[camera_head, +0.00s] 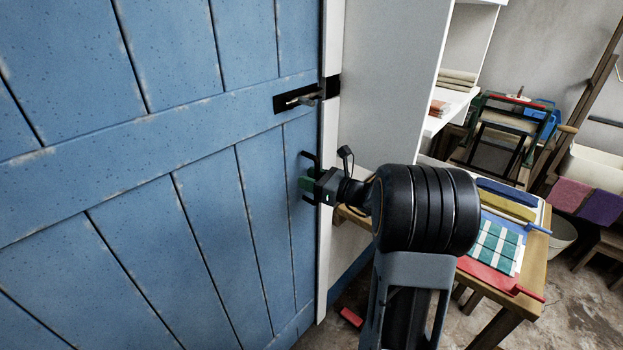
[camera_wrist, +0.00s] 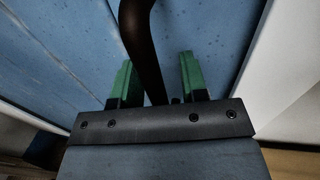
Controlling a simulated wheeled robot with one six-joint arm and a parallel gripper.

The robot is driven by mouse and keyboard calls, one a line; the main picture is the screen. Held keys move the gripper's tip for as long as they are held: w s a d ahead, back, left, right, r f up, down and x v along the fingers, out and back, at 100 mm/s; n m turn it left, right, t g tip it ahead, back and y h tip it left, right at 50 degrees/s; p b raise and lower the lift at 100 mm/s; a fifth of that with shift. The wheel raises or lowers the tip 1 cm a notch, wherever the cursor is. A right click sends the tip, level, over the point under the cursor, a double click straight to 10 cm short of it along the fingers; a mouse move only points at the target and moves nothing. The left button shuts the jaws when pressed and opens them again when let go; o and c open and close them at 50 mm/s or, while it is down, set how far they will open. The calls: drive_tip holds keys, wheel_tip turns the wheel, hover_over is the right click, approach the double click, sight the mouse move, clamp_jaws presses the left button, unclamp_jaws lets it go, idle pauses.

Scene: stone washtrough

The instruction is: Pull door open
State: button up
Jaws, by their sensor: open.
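The blue plank door (camera_head: 160,170) fills the left of the head view, its right edge close along the white frame (camera_head: 331,130). It looks closed. A black latch (camera_head: 298,96) sits on its cross plank near that edge. Below it is a dark pull handle (camera_head: 307,155), partly hidden by my gripper (camera_head: 306,184). In the wrist view, the curved dark handle (camera_wrist: 141,35) runs between the two green fingers of my gripper (camera_wrist: 157,78). The fingers are open, one on each side of it, with a gap showing on the right side. Contact cannot be told.
A wooden table (camera_head: 538,246) with folded cloths and a red board (camera_head: 490,277) stands at right, close behind my arm. A red object (camera_head: 351,316) lies on the floor near the door's foot. A white shelf (camera_head: 445,110) and a rack (camera_head: 510,125) stand behind.

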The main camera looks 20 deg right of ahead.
drive_tip(key=shift+c, duration=0.5)
clamp_jaws()
